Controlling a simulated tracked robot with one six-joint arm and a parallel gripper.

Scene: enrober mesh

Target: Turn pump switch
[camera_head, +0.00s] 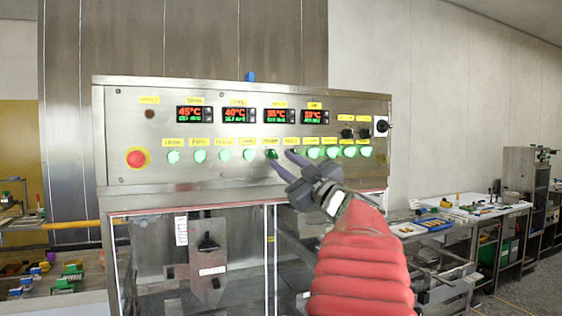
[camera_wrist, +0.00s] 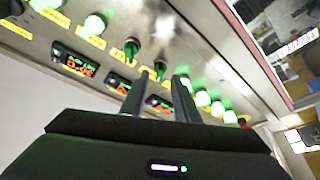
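A steel control panel (camera_head: 130,110) carries a row of green switches under yellow labels in the head view. The labels are too small to read with certainty, so I cannot tell which is the pump switch. My gripper (camera_head: 280,154) is at the middle of this row, fingers pointing at the panel. Its fingers are apart in the wrist view (camera_wrist: 163,75). There, a dark green switch (camera_wrist: 160,67) shows between and just beyond the fingertips, and another dark one (camera_wrist: 131,48) is beside it. Nothing is visibly gripped. Whether the fingers touch a switch is unclear.
A red emergency button (camera_head: 136,158) is at the panel's left. Red-and-green displays (camera_head: 236,115) sit above the switches, and black knobs (camera_head: 347,133) are at the right. A glass-fronted cabinet is below. A table (camera_head: 440,222) with small items stands at the right.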

